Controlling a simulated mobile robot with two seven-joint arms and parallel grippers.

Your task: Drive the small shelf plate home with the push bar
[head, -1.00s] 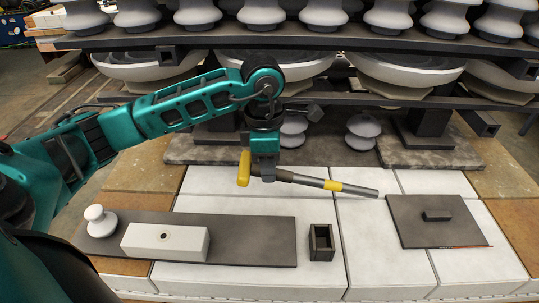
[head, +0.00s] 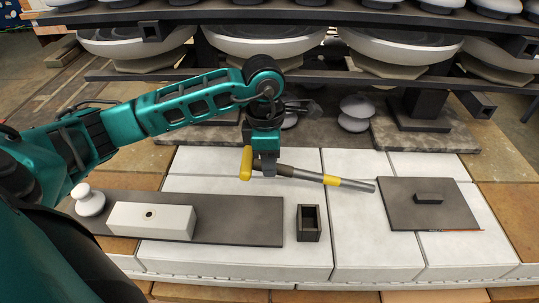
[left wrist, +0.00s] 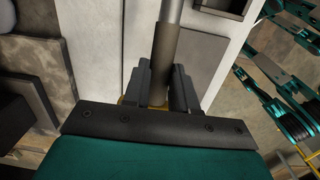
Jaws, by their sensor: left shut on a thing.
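My left gripper (head: 264,168) is shut on the push bar (head: 310,174), a grey and dark rod with a yellow end piece and a yellow band. It holds the bar above the white blocks, with the bar's grey end pointing right towards the small shelf plate. In the left wrist view the bar (left wrist: 165,55) runs out between the fingers (left wrist: 163,80). The small shelf plate, a dark square plate (head: 415,208) with a small dark block on top, lies on the white blocks at the right, apart from the bar. My right gripper is not seen.
A long dark plate (head: 245,218) at the left carries a white block (head: 152,220) with a hole and a small insulator (head: 89,201). An open dark box (head: 308,223) stands beside it. A rack with large insulators (head: 262,38) stands behind.

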